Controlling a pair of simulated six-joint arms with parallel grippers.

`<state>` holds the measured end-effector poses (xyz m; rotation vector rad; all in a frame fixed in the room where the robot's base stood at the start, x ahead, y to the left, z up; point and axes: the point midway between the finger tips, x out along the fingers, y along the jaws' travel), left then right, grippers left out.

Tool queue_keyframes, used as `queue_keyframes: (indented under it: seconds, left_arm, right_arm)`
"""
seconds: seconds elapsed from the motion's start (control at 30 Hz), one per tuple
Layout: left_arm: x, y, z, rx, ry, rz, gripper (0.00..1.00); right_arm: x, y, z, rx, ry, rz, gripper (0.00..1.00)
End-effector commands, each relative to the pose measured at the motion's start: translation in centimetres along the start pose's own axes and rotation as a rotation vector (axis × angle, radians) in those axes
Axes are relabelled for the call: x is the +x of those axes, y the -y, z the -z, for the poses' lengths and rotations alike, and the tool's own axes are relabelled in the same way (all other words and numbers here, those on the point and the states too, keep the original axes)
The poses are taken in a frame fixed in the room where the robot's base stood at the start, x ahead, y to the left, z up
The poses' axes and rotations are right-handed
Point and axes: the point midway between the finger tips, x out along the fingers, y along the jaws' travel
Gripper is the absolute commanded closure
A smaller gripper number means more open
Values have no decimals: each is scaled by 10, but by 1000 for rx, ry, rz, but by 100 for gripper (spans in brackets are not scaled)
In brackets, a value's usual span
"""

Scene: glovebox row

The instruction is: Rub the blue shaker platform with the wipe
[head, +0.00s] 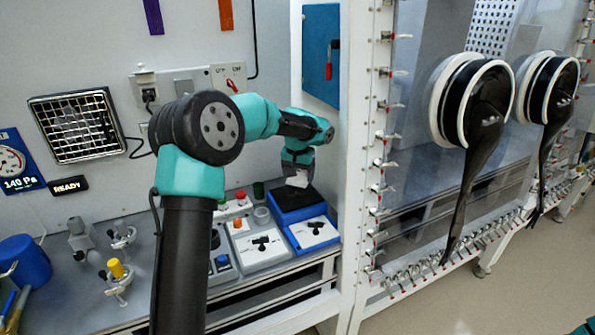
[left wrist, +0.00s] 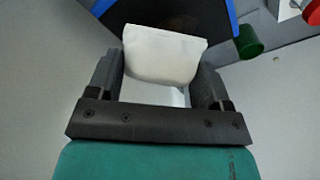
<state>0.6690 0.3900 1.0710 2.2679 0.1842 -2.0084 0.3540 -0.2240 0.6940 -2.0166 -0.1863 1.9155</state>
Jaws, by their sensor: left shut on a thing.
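The white wipe (left wrist: 163,55) is held between the two dark fingers of my left gripper (left wrist: 158,82) in the left wrist view. In the head view the left gripper (head: 298,178), with the wipe's white showing, is over the rear part of the blue shaker (head: 322,243). The shaker's dark flat platform (head: 296,200) is just below it. In the left wrist view the dark platform (left wrist: 165,12) with its blue edge lies beyond the wipe. I cannot tell whether the wipe touches it. My right gripper is not in view.
A grey device (head: 262,260) with a white top stands left of the shaker. The white cabinet frame (head: 352,150) rises close on the right. Clamps and a blue tub (head: 25,262) are at left.

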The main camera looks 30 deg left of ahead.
Motion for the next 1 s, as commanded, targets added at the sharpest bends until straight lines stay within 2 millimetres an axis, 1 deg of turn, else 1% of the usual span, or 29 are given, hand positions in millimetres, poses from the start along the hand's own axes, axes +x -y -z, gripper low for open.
queue_keyframes:
  seconds: [0.1,0.57,0.67,0.7,0.73,0.77,0.83,0.9,1.0]
  left_arm:
    - [12,-3,-1,4,2,0,46]
    - [54,-12,-2,16,2,-2,46]
    - [68,-13,-4,18,3,-2,46]
    - [69,-8,-1,14,0,-2,48]
    - [66,-5,2,12,-2,-1,48]
    - [68,-2,3,11,0,-1,52]
    - [71,6,6,7,1,-1,53]
    - [68,12,10,4,0,-1,53]
    - [72,22,14,-2,1,0,53]
  right_arm:
    - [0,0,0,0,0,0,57]
    - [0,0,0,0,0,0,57]
    - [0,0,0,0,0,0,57]
    - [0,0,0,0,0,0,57]
    - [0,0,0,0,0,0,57]
    - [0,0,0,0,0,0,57]
    - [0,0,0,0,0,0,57]
    - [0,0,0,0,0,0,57]
    - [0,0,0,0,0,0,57]
